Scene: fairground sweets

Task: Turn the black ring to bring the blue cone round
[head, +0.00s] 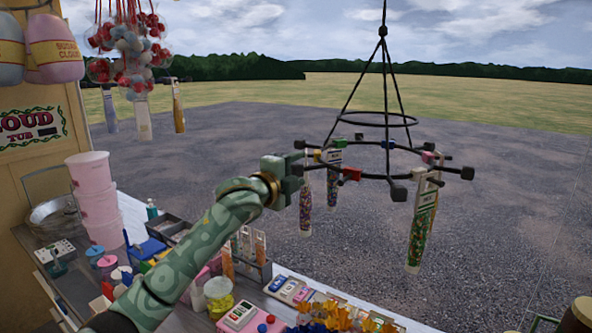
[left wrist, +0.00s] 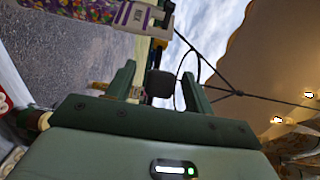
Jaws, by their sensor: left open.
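The black ring (head: 378,178) hangs on black rods at the right of the head view, with black knobs and coloured clips around it. Several clear cones of mixed sweets hang from it. One cone (head: 305,205) hangs just beside my left gripper (head: 304,160), and a larger one (head: 422,225) hangs at the right. My left gripper is open at the ring's left side. In the left wrist view, a black knob (left wrist: 160,83) sits between its fingers; contact is unclear. My right gripper is out of view.
Bagged sweets (head: 130,45) hang at the upper left. The space beyond the ring is open.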

